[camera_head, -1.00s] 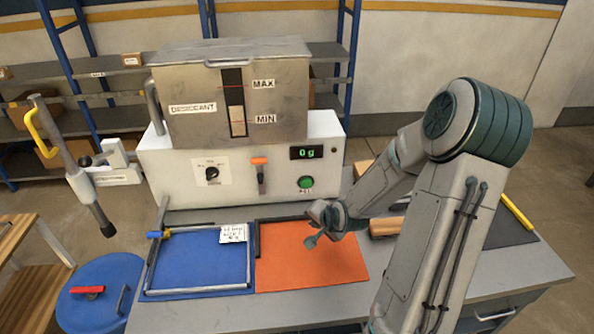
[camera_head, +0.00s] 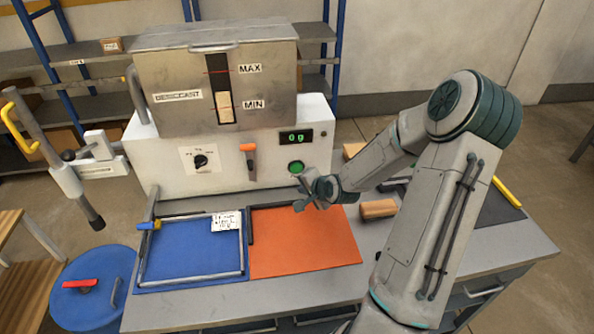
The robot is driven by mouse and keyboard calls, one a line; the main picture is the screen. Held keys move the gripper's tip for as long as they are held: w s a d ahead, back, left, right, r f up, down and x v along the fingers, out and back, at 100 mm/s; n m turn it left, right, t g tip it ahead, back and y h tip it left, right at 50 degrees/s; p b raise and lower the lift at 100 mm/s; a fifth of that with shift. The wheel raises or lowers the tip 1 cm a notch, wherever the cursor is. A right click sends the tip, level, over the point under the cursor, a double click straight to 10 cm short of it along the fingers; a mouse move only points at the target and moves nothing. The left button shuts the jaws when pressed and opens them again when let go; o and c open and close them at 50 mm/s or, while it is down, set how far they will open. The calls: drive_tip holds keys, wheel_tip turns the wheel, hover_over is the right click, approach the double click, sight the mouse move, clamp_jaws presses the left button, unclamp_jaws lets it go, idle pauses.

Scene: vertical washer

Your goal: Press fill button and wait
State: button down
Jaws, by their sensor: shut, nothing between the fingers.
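The green fill button (camera_head: 296,167) is on the lower right of the white machine front (camera_head: 225,179), below a display (camera_head: 296,136) that reads 0 g. My gripper (camera_head: 297,191) is shut and empty, just below and in front of the button. A gap seems to remain between the fingertips and the button, though depth is hard to judge. The label under the button is hidden by my gripper. The desiccant hopper (camera_head: 170,96) sits on top, with its level window (camera_head: 223,106) showing material near MIN.
An orange lever (camera_head: 248,150) and a dial (camera_head: 201,161) are left of the button. A blue mat (camera_head: 190,262) with a metal frame and an orange mat (camera_head: 305,250) lie on the table. A wooden block (camera_head: 378,209) lies right of my gripper. A blue lidded bin (camera_head: 92,300) stands lower left.

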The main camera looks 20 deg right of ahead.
sight(295, 173)
drive_tip(key=shift+w+d, duration=0.2)
drive_tip(key=shift+w, duration=0.75)
drive_tip(key=shift+w+d, duration=0.25)
drive_tip(key=shift+w, duration=0.75)
drive_tip(key=shift+w+d, duration=0.2)
drive_tip(key=shift+w, duration=0.75)
drive_tip(key=shift+w, duration=0.1)
drive_tip(key=shift+w, duration=0.3)
drive_tip(key=shift+w+d, duration=0.15)
drive_tip(key=shift+w, duration=0.35)
idle(0.4)
drive_tip(key=shift+s, duration=0.95)
drive_tip(key=shift+s+a+p, duration=0.1)
drive_tip(key=shift+s+a, duration=0.1)
drive_tip(key=shift+s, duration=0.6)
drive_tip(key=shift+s+a+p, duration=0.15)
drive_tip(key=shift+s+a, duration=0.1)
drive_tip(key=shift+s, duration=0.6)
drive_tip(key=shift+s+a+p, duration=0.1)
drive_tip(key=shift+s+a, duration=0.1)
drive_tip(key=shift+s, duration=0.6)
